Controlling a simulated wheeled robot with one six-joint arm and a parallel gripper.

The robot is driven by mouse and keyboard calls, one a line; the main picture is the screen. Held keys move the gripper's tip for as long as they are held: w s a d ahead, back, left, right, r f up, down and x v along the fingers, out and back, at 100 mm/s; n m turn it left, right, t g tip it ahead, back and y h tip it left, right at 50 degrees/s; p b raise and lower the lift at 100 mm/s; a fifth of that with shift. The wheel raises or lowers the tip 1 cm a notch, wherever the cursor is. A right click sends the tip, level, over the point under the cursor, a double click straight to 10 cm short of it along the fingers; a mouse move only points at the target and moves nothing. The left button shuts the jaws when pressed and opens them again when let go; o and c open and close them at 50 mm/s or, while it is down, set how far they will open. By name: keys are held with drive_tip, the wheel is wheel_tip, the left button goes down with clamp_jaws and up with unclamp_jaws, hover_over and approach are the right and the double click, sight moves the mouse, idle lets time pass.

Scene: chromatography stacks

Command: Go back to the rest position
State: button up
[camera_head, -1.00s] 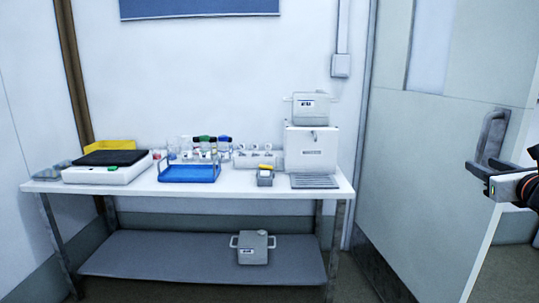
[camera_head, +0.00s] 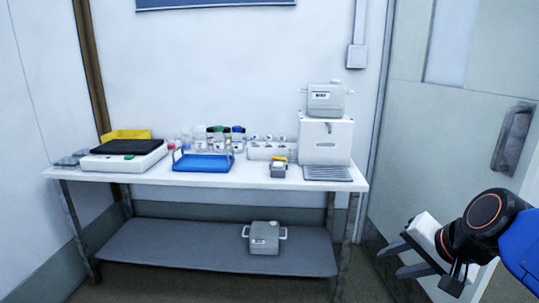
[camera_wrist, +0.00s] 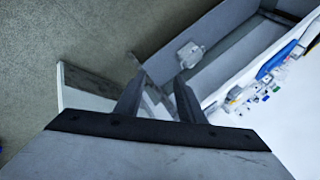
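My gripper (camera_head: 397,259) is at the lower right in the head view, in front of the grey door and right of the table, clear of both. Its two fingers are apart and nothing is between them. In the wrist view my gripper (camera_wrist: 157,88) also shows its two dark fingers spread and empty, with the door edge and floor behind them. My arm enters from the right edge in the head view.
A white table (camera_head: 262,182) holds a blue tray (camera_head: 203,165), bottles, a balance (camera_head: 122,160) and a white device (camera_head: 325,143) with a grey container (camera_head: 326,97) on top. Another grey container (camera_head: 264,238) sits on the lower shelf. The door (camera_head: 430,150) has a handle (camera_head: 513,137).

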drive_tip(key=s+d+f+n+g+h, duration=0.1)
drive_tip(key=s+f+n+g+h, duration=0.1)
drive_tip(key=s+f+n, duration=0.4)
drive_tip(key=shift+s+n, duration=1.1)
drive_tip(key=shift+n, duration=0.3)
idle(1.0)
